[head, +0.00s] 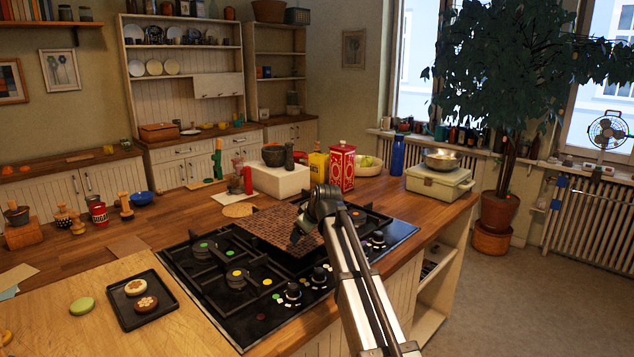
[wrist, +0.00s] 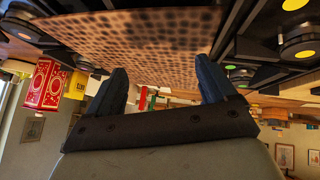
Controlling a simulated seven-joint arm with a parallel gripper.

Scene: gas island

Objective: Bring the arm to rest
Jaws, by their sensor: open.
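My arm (head: 358,270) reaches up from the lower right over the black gas hob (head: 215,310). My gripper (head: 297,236) is above the right part of the hob, close to a brown dimpled mat (head: 262,228) lying on the burners. In the wrist view, which is upside down, my gripper (wrist: 163,80) has its two dark fingers spread apart with nothing between them. The brown mat (wrist: 135,40) fills the top of that view beyond the fingers. I cannot tell whether the fingertips touch it.
A black tray (head: 165,312) with two round biscuits stands left of the hob. Behind the hob are a white block (head: 277,180), a red tin (head: 341,167) and a yellow bottle (head: 318,168). A blue bottle (head: 397,155) and a pale case with a pan (head: 438,183) stand right.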

